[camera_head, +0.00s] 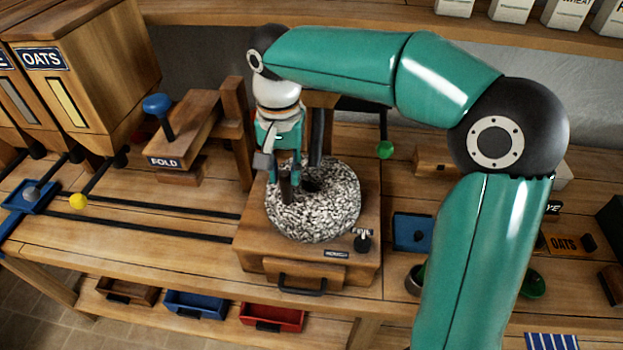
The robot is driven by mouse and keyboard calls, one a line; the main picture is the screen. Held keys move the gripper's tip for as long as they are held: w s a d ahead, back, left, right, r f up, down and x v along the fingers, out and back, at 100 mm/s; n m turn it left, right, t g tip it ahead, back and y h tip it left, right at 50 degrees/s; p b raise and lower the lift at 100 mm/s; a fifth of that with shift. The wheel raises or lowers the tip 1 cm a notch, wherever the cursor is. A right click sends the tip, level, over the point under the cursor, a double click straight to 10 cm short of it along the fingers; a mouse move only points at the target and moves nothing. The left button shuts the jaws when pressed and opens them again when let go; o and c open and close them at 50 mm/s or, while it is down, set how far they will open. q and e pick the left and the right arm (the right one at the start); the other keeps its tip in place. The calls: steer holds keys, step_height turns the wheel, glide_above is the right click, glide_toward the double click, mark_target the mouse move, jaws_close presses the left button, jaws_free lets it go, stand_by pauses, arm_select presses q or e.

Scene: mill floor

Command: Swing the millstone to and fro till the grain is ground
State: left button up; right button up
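The millstone (335,215) is a round speckled grey-and-white stone with a dark hole in its middle. It lies on a wooden mill base (255,250) with a drawer (305,275) in its front. A brown upright handle (286,190) stands on the stone's left side. My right gripper (284,174) points down over that side, its fingers on either side of the handle, and looks shut on it. The gripper hides the handle's top. No grain shows on the stone. My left gripper is not in view.
An oats bin (100,60) and a wooden FOLD block with a blue knob (157,104) stand at left. Dark rails (150,225) run along the bench. A blue tray (412,232) lies right of the mill. Small drawers (195,305) sit below.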

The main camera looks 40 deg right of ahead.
steer(key=o, duration=0.8)
steer(key=shift+r, duration=0.1)
step_height(320, 180, up, 5)
steer(key=p, duration=0.4)
steer(key=shift+r, duration=1.9)
